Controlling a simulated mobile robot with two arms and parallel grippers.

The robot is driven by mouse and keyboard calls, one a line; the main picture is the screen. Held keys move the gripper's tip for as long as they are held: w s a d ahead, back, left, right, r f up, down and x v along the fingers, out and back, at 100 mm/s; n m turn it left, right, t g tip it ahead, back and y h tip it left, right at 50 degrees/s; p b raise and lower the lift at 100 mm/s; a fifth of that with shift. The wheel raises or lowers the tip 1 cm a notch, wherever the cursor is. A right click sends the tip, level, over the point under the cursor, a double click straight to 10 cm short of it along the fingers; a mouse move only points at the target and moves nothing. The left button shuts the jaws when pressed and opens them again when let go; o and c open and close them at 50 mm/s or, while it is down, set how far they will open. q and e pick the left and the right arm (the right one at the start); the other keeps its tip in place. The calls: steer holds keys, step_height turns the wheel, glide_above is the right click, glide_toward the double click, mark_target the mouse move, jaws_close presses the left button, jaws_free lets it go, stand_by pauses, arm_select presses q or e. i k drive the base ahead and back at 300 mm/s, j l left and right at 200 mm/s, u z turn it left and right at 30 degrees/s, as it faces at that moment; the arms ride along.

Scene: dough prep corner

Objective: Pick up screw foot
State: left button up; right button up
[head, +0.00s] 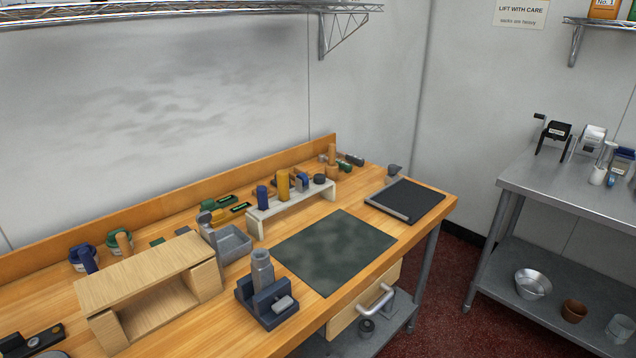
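I cannot single out the screw foot with certainty; the items that might be it are small. A small dark round piece with a stem (366,327) stands on the shelf under the wooden bench, below the open drawer. A black round puck (319,179) sits at the right end of the white riser. A small grey piece with a dark top (393,172) stands behind the black tray. Neither of my grippers shows in the head view.
The wooden bench (345,313) holds a wooden cubby (140,275), a blue vise-like block (265,303), a grey bin (232,243), a dark green mat (335,250) and a black tray (405,200). A steel table (565,190) stands right, across red floor.

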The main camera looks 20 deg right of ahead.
mark_target(318, 178)
steer(key=l, duration=0.8)
steer(key=i+l+z, duration=0.1)
steer(key=l, duration=1.5)
steer(key=i, duration=0.05)
